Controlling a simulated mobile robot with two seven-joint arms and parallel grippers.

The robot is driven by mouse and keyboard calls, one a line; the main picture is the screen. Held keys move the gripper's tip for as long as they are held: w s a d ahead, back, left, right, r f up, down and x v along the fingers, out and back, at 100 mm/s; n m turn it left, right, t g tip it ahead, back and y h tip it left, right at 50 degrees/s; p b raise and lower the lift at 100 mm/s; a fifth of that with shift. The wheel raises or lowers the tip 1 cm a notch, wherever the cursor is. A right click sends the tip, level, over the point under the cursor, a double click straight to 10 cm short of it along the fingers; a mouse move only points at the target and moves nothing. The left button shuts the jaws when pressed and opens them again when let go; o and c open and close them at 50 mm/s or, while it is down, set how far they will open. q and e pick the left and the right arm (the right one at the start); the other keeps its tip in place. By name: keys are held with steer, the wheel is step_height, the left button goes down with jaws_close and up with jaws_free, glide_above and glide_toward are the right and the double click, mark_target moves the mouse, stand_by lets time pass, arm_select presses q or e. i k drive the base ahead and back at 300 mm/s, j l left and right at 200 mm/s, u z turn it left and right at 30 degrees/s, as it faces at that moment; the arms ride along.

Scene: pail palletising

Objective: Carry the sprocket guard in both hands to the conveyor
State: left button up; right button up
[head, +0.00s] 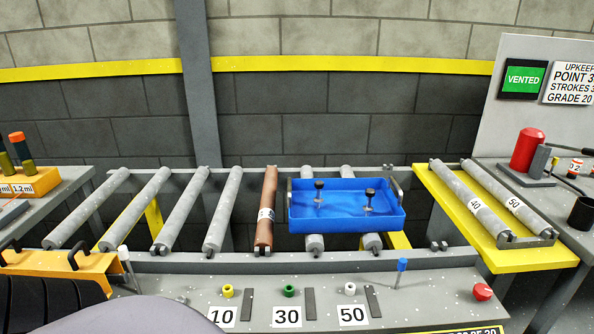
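An orange-yellow cover with two black handles, which looks like the sprocket guard (62,262), is at the lower left, against the conveyor's left front end. A black ridged part shows below it; its lower extent is cut off by the picture edge. The conveyor (200,264) is a grey frame with several grey rollers and one brown roller (265,205) that carries a label. There are open gaps between rollers. Neither of my grippers is in view.
A blue tray (345,222) with two black-knobbed pins sits over the rollers right of the brown one. A yellow rack (520,257) holds rollers marked 40 and 50. The front ledge carries coloured caps, number labels 10, 30, 50, a blue-topped pin (401,267) and a red button (482,291).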

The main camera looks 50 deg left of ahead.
mark_target(220, 205)
steer(key=u, duration=3.05)
steer(key=j+z, duration=0.15)
steer(key=z, duration=0.25)
steer(key=i+j+z, duration=0.1)
steer(key=z, duration=0.35)
steer(key=j+z, duration=0.35)
steer(key=j, duration=0.5)
steer(key=j+z, duration=0.1)
steer(key=j, duration=1.25)
steer(key=k, duration=0.05)
